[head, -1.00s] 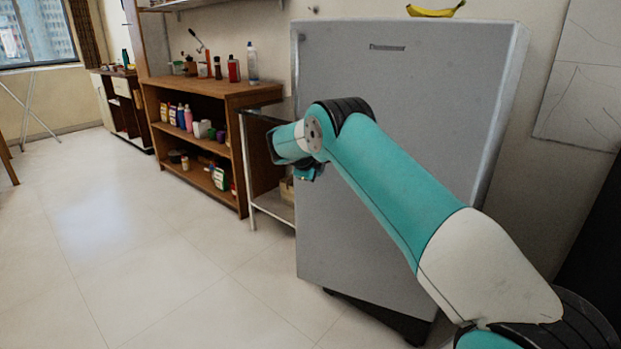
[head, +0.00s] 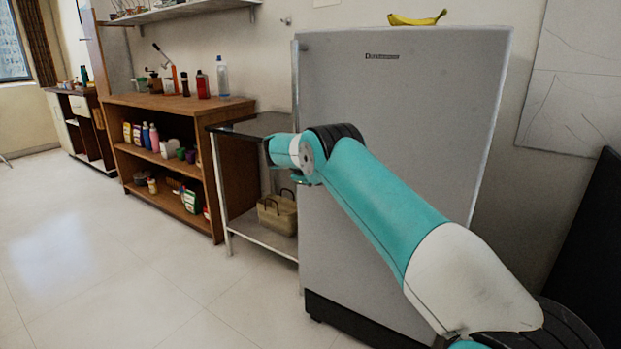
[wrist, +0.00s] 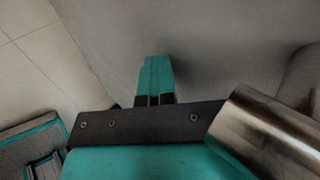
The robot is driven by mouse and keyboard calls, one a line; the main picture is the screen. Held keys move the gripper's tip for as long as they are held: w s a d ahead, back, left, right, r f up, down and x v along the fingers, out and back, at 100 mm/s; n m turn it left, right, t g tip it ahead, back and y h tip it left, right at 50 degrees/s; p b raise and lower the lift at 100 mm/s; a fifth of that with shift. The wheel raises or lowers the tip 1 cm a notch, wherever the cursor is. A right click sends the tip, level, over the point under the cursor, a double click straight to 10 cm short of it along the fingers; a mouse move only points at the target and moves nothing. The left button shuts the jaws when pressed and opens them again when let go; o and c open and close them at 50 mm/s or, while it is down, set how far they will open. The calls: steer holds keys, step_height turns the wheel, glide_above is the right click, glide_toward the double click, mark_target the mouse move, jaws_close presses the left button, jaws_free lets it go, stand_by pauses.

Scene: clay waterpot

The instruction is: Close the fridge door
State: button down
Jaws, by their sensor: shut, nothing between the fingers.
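The grey fridge (head: 420,130) stands upright in front of me in the head view, with its broad door facing me. The door looks flush, or nearly flush, with the body above the black base (head: 350,318); a small gap cannot be ruled out. My arm crosses in front of the door, with its wrist at the door's left edge. My gripper (wrist: 156,62) shows in the wrist view with its teal fingers together and empty. The grey door surface (wrist: 220,40) lies right ahead of the fingertips; I cannot tell if they touch. In the head view the fingers are mostly hidden by the wrist.
A banana (head: 418,19) lies on top of the fridge. A metal-legged side table (head: 230,128) with a basket (head: 278,213) stands close to its left. A wooden shelf (head: 180,105) with bottles is farther left. The floor (head: 110,260) at left is clear.

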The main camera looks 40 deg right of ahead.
steer(key=shift+w+d+r, duration=0.1)
steer(key=shift+d+r, duration=0.1)
steer(key=shift+d, duration=0.5)
steer(key=s+a+r+b, duration=0.1)
steer(key=s+a+r, duration=0.1)
steer(key=a, duration=0.4)
steer(key=s+a+r+b, duration=0.1)
steer(key=s+a+r, duration=0.1)
steer(key=a+r, duration=0.2)
steer(key=shift+a+r, duration=0.2)
steer(key=shift+a, duration=0.8)
